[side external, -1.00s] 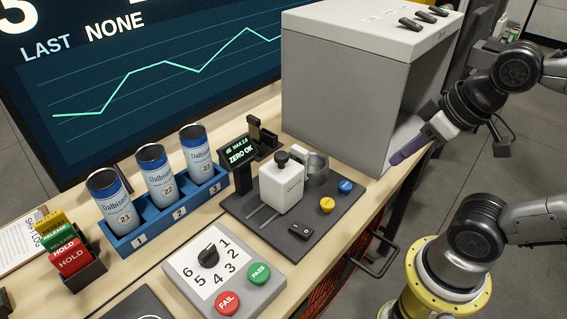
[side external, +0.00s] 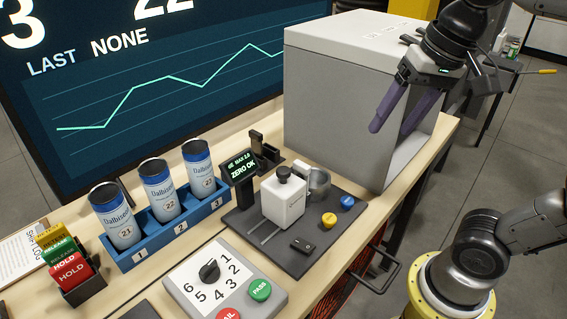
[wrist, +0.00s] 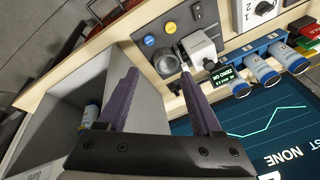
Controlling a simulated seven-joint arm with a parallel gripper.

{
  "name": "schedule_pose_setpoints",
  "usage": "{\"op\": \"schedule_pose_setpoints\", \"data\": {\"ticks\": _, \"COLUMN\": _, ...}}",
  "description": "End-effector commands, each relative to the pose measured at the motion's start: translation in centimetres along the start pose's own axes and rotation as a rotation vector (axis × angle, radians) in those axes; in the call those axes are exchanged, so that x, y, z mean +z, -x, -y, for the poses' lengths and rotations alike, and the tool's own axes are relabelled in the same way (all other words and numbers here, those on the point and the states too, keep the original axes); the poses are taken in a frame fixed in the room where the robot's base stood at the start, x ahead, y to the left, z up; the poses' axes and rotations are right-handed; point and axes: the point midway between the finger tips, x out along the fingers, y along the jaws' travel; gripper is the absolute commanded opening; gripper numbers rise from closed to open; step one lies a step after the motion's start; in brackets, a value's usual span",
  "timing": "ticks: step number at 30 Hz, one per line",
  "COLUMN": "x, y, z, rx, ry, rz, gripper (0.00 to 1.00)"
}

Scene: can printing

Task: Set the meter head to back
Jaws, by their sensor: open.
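The meter head is a white block with a black knob (side external: 283,200). It stands on a dark base plate (side external: 243,223) with slots running to its front left, beside a grey metal ring holder (side external: 318,181). In the wrist view the meter head (wrist: 200,47) is ahead, beyond the fingertips. My gripper (side external: 391,129) is open and empty, with purple fingers apart. It hangs in front of the grey box's open side, above and to the right of the meter head, touching neither the head nor the plate. It also shows in the wrist view (wrist: 160,75).
The large grey box (side external: 340,60) stands behind the plate; a can (wrist: 90,115) shows inside it. A small display (side external: 240,160) reads ZERO OK. Yellow (side external: 329,220) and blue (side external: 347,202) buttons sit on the plate. Cans stand in a blue rack (side external: 150,245) to the left.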

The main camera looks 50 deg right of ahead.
Motion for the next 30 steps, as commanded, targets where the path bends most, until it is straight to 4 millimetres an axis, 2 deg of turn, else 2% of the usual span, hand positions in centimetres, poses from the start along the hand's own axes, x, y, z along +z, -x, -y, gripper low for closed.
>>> {"op": "schedule_pose_setpoints", "data": {"ticks": 3, "x": -2.6, "y": 1.4, "z": 3.2, "rx": 0.039, "ry": -0.113, "rz": 0.062, "gripper": 0.67}}
{"op": "schedule_pose_setpoints", "data": {"ticks": 7, "x": -5.1, "y": 1.9, "z": 7.0, "rx": 0.09, "ry": -0.208, "rz": 0.118, "gripper": 0.67}}
{"op": "schedule_pose_setpoints", "data": {"ticks": 11, "x": -7.0, "y": 1.0, "z": 10.8, "rx": 0.141, "ry": -0.252, "rz": 0.164, "gripper": 0.67}}
{"op": "schedule_pose_setpoints", "data": {"ticks": 16, "x": -8.3, "y": -1.4, "z": 14.7, "rx": 0.18, "ry": -0.221, "rz": 0.202, "gripper": 0.67}}
{"op": "schedule_pose_setpoints", "data": {"ticks": 18, "x": -8.4, "y": -2.4, "z": 15.7, "rx": 0.193, "ry": -0.206, "rz": 0.214, "gripper": 0.67}}
{"op": "schedule_pose_setpoints", "data": {"ticks": 22, "x": -8.0, "y": -3.9, "z": 16.3, "rx": 0.218, "ry": -0.187, "rz": 0.235, "gripper": 0.67}}
{"op": "schedule_pose_setpoints", "data": {"ticks": 26, "x": -7.7, "y": -4.7, "z": 16.2, "rx": 0.22, "ry": -0.182, "rz": 0.238, "gripper": 0.67}}
{"op": "schedule_pose_setpoints", "data": {"ticks": 30, "x": -7.1, "y": -6.6, "z": 15.8, "rx": 0.222, "ry": -0.182, "rz": 0.239, "gripper": 0.67}}
